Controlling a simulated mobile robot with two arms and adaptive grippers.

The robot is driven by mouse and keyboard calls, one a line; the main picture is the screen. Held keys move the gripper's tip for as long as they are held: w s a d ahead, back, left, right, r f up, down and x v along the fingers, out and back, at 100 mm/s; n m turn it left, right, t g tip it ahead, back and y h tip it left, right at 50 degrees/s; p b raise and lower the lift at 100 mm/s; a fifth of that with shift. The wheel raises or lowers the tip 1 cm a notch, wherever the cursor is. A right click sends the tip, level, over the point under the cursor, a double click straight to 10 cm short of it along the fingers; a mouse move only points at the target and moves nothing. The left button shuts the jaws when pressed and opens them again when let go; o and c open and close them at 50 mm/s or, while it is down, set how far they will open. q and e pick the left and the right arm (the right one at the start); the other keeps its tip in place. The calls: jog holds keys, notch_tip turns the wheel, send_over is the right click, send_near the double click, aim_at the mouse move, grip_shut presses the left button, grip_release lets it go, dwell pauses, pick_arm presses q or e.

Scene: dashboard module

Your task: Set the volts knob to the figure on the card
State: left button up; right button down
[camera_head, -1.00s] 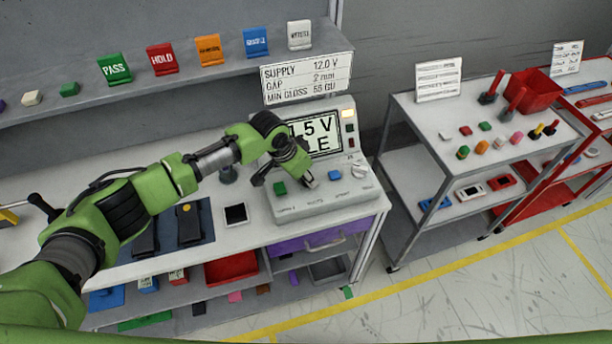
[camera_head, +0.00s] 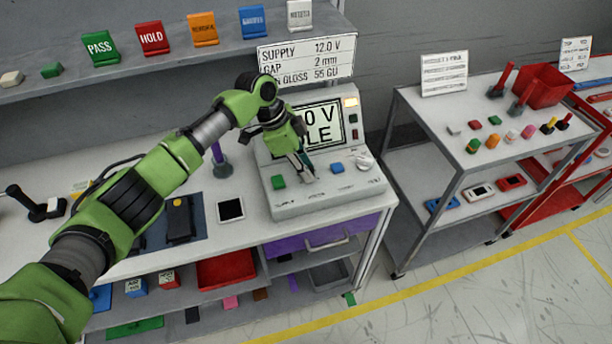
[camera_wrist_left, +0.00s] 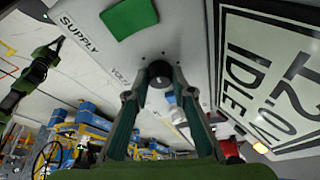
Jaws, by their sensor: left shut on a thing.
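The card (camera_head: 306,58) above the bench reads supply 12.0 V, gap 2 mm and gloss 55 GU; my arm covers part of its lower left. The grey power supply (camera_head: 345,193) stands on the bench below it. Its screen (camera_head: 326,122) is partly hidden in the head view, but the screen in the wrist view (camera_wrist_left: 270,80) reads 12.0 V, IDLE. My left gripper (camera_head: 307,177) is shut on the dark volts knob (camera_wrist_left: 159,70), with a finger on each side in the wrist view. The volts label is partly covered there. My right gripper is not in view.
A green button (camera_head: 278,182) sits left of the knob, and a blue one (camera_head: 337,168) and a pale knob (camera_head: 365,160) sit right of it. A black-screened device (camera_head: 231,210) lies left of the supply. A grey cart (camera_head: 480,160) stands to the right.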

pick_arm(q)
jog(key=m+g+b, duration=0.1)
jog(key=m+b, duration=0.1)
jog(key=b, duration=0.1)
jog(key=shift+w+f+m, duration=0.1)
jog(key=shift+f+m, duration=0.05)
jog(key=shift+m, duration=0.25)
jog(key=shift+m+g+b, duration=0.3)
jog(key=shift+m+b, duration=0.35)
jog(key=shift+m, duration=0.05)
jog(key=o, duration=1.1)
jog(key=shift+r, duration=0.25)
jog(key=v, duration=1.1)
jog(key=shift+r, duration=0.45)
